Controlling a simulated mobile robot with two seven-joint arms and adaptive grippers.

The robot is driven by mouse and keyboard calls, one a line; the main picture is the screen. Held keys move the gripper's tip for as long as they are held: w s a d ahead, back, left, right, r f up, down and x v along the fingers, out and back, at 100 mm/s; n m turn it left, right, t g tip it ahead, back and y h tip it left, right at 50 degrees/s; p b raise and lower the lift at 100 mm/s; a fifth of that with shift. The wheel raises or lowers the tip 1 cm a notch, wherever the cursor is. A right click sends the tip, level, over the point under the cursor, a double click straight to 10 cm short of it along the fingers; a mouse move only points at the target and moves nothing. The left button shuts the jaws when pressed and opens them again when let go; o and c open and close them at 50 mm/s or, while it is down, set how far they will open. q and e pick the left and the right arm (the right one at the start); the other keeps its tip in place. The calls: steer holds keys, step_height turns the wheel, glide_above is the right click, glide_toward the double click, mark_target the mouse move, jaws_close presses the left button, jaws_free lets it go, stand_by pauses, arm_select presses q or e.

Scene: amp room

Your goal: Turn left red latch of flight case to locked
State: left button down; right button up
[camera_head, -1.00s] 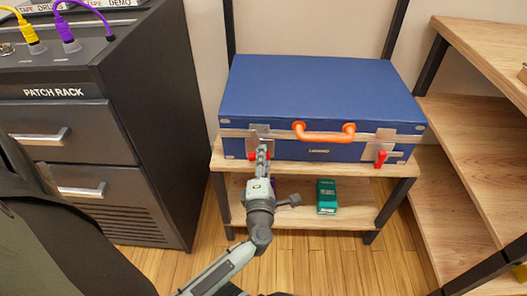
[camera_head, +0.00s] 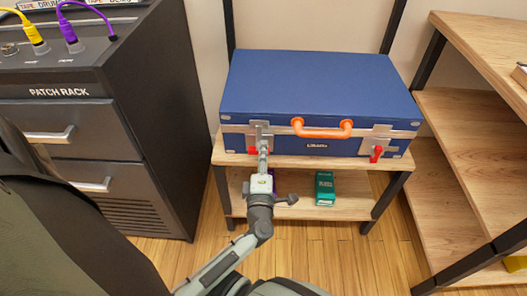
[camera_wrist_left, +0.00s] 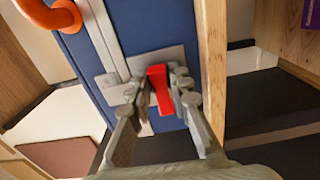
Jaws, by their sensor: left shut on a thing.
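The blue flight case (camera_head: 320,90) lies shut on a wooden shelf, with an orange handle (camera_head: 322,131) on its front. The left red latch (camera_head: 252,151) sits on a metal plate at the front left, partly hidden by my gripper. In the left wrist view the red latch (camera_wrist_left: 158,90) stands between the two fingers. My left gripper (camera_head: 263,152) is shut on this latch, and its fingers also show in the left wrist view (camera_wrist_left: 158,98). The right red latch (camera_head: 376,153) hangs from its own plate, untouched. My right gripper is out of view.
The wooden shelf (camera_head: 290,161) juts out just below the case front. A green box (camera_head: 325,188) lies on the lower shelf. A black patch rack (camera_head: 100,110) stands to the left and wooden shelves (camera_head: 465,150) to the right.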

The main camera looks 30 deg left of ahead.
arm_select(q)
steer(key=c, duration=1.4)
jaws_free()
